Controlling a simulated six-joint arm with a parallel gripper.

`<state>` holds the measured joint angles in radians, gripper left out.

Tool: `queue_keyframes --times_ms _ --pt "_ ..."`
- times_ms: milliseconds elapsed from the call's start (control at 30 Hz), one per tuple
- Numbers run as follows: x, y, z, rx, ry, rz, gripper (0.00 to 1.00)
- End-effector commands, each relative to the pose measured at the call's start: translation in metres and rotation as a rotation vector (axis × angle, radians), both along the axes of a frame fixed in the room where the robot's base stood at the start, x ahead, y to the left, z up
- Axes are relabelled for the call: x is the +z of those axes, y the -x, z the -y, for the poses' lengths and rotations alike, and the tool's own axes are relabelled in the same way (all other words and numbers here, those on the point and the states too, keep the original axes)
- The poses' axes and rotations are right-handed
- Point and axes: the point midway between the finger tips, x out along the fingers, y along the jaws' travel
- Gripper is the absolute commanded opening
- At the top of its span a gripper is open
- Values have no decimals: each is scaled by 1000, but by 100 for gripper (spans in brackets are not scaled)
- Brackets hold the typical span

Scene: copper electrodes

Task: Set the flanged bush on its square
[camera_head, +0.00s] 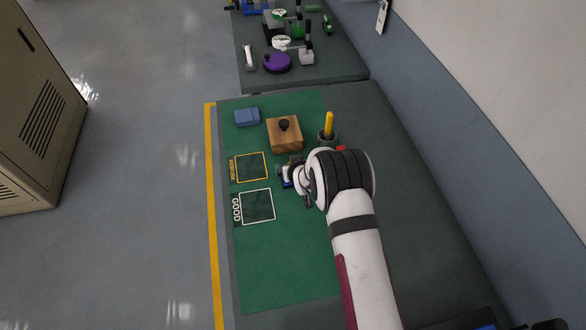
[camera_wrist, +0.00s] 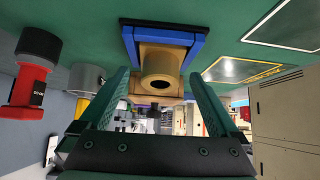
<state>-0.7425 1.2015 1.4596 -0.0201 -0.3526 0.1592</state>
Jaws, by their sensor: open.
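The flanged bush (camera_wrist: 158,64) is a tan, bronze-coloured ring with a round hole facing the wrist camera. It rests at a blue holder with a dark base (camera_wrist: 128,42), which shows in the head view as a bit of blue (camera_head: 287,183) beside the gripper. My gripper (camera_wrist: 160,80) is open, its two green fingers on either side of the bush in the picture, with gaps; their depth relative to it is unclear. In the head view my gripper (camera_head: 288,176) is right of the squares, and the bush is hidden. The white GOOD square (camera_head: 258,207) and yellow REWORK square (camera_head: 251,168) look empty.
A wooden block with a black knob (camera_head: 284,136), a blue block (camera_head: 247,117) and a grey pot (camera_head: 327,138) with a yellow-handled item stand behind. A red-and-black object (camera_wrist: 33,70) is at left in the wrist view. The front green mat (camera_head: 285,270) is clear.

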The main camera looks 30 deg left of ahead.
Motion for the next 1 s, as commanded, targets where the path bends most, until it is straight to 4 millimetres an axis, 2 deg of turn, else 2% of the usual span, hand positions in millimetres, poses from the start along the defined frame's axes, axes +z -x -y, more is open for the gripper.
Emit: queue_keyframes --times_ms 100,633,900,1000 --pt "0 0 0 0 0 0 96" --pt "1 0 0 0 0 0 0" --pt "2 0 0 0 -1 1 0" --pt "13 -1 -1 1 -2 3 0"
